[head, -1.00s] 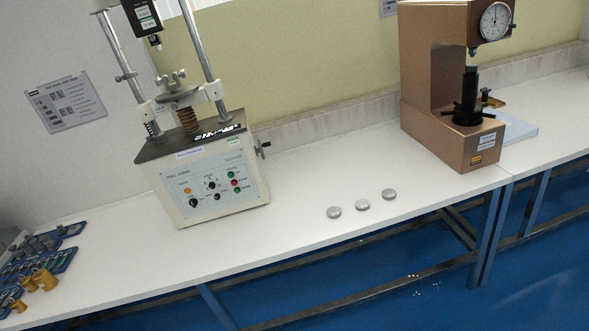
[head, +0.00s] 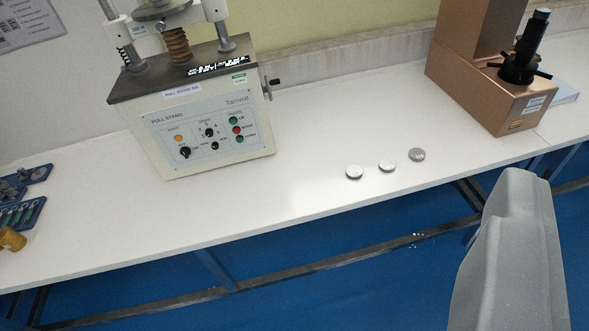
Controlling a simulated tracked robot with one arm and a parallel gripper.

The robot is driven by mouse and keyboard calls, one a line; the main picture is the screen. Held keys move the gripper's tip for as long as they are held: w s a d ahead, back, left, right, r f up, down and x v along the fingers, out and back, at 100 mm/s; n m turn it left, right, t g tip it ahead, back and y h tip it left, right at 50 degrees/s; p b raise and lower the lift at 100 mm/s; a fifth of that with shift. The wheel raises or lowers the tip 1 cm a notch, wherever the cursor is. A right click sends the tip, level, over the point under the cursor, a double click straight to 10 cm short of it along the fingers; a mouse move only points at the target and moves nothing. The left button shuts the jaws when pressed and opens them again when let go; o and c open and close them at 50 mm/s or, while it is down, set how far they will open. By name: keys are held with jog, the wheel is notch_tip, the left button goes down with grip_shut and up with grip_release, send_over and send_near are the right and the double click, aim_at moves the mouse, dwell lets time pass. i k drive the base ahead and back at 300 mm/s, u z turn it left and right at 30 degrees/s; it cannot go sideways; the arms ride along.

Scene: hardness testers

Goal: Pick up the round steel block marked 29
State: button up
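Three round steel blocks lie apart in a slanted row on the white bench: a left one (head: 354,172), a middle one (head: 387,166) and a right one (head: 417,155). Their markings are too small to read, so I cannot tell which is marked 29. A grey, blurred part of my own arm or gripper fills the lower right of the head view. No pair of fingertips shows, and nothing is seen held. The grey part is apart from the blocks in the picture.
A pull stand (head: 205,115) stands left of the blocks. A copper-coloured hardness tester (head: 480,90) stands at the back right. Blue trays (head: 22,215) and a brass weight (head: 11,239) are at the far left. The white bench (head: 270,205) is clear around the blocks; its front edge is close to them.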

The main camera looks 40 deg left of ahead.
aim_at(355, 172)
jog(key=u, duration=0.9)
jog(key=i, duration=1.05)
jog(key=z, duration=0.05)
